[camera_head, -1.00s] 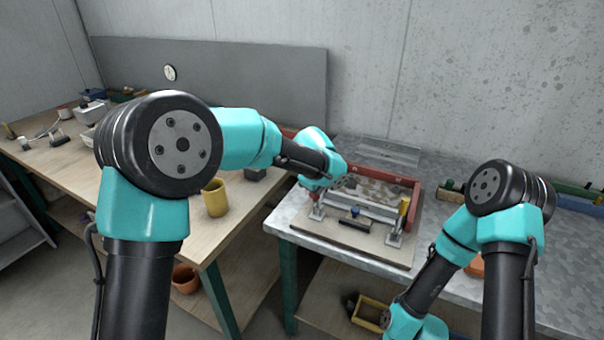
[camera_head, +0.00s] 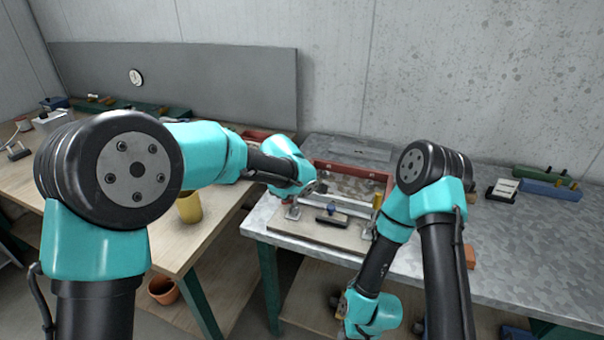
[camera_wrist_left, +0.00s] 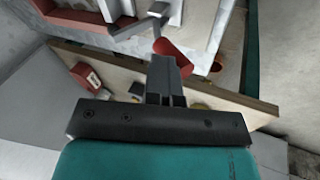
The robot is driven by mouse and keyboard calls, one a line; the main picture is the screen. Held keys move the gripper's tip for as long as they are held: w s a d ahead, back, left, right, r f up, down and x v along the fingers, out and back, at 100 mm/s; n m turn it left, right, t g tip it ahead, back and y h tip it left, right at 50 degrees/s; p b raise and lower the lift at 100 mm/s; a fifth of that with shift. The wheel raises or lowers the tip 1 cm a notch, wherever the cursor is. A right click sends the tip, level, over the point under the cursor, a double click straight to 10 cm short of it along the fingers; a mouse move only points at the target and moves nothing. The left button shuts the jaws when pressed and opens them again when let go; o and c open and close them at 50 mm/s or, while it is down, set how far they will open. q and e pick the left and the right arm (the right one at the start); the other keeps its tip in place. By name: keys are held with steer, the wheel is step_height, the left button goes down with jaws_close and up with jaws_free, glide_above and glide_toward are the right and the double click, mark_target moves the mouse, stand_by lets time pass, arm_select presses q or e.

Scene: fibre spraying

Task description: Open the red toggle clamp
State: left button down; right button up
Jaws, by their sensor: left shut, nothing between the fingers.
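The red toggle clamp shows its red handle (camera_wrist_left: 172,50) in the left wrist view, directly ahead of my left gripper (camera_wrist_left: 165,64). The narrow fingers are together and empty. The handle is beside the fingertips, and I cannot tell whether they touch. In the head view my left gripper (camera_head: 308,188) is over the left side of the fixture board (camera_head: 310,236), and my arm and gripper mostly hide the clamp there.
The fixture has a red frame (camera_head: 350,172) and a dark-handled clamp (camera_head: 332,217) at its front. A yellow cup (camera_head: 190,207) stands on the wooden table to the left. Blue and green blocks (camera_head: 548,188) lie at the back right. The metal table's right part is mostly clear.

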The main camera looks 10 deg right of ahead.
arm_select(q)
steer(key=shift+s+f, duration=0.15)
steer(key=shift+f, duration=0.2)
steer(key=w+d+v, duration=0.1)
steer(key=d+v, duration=0.1)
steer(key=v, duration=1)
steer(key=shift+a+r, duration=0.4)
steer(key=shift+r, duration=0.05)
steer(key=shift+f, duration=0.1)
steer(key=s+a+f+m+g+h, duration=0.1)
steer(key=a+f, duration=0.4)
steer(key=f, duration=0.4)
steer(key=s+a+f+m+g, duration=0.1)
steer(key=a+f+m, duration=0.1)
steer(key=a+f, duration=0.5)
steer(key=s+a+f+m+g+h, duration=0.1)
steer(key=a+f, duration=0.2)
steer(key=f, duration=0.8)
steer(key=s+a+f+m, duration=0.1)
steer(key=s+a+f, duration=0.7)
steer(key=s, duration=0.3)
steer(key=s+a+f+m, duration=0.2)
steer(key=s+a+f, duration=0.6)
steer(key=s+f, duration=0.2)
steer(key=shift+s+a+g, duration=0.3)
steer(key=shift+s+a, duration=0.05)
steer(key=shift+s, duration=0.05)
